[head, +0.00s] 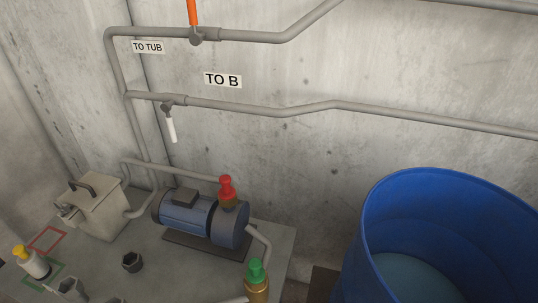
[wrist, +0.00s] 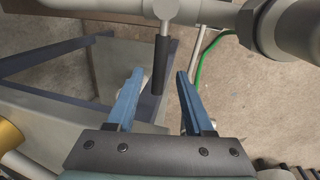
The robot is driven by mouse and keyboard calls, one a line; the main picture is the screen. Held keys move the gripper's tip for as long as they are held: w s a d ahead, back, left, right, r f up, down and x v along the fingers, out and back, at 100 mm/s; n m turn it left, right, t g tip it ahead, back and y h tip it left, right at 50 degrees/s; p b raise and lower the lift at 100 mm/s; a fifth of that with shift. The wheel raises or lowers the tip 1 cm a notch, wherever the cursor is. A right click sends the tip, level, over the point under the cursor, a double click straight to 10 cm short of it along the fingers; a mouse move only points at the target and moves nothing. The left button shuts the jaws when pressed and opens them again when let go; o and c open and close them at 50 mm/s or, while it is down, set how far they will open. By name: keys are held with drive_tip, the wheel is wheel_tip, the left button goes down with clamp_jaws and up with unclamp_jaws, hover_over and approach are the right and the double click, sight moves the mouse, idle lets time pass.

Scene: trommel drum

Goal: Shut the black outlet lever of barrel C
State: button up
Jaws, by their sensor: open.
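The black lever (wrist: 161,66) shows in the wrist view, hanging down in the picture from a grey valve body (wrist: 176,8) on a grey pipe. My gripper (wrist: 160,74) is open. Its two blue fingers stand left and right of the lever in the picture, with gaps on both sides. Whether the lever lies at fingertip depth, I cannot tell. No letter for barrel C is readable. A blue barrel (head: 377,225) with liquid in it stands at the right of the head view, unlabelled there. The head view shows neither my gripper nor the black lever.
A large grey pipe fitting (wrist: 280,28) is close at the upper right of the wrist view. A green hose (wrist: 211,57) lies beyond. In the head view, a blue pump (head: 190,212) stands on a bench, and wall pipes carry an orange lever (head: 192,12) and a white lever (head: 171,130).

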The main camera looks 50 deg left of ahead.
wheel_tip(320, 180, up, 12)
drive_tip(key=s+d+p, duration=0.1)
drive_tip(key=s, duration=0.1)
drive_tip(key=shift+d+p, duration=0.15)
drive_tip(key=shift+p, duration=0.2)
idle(0.3)
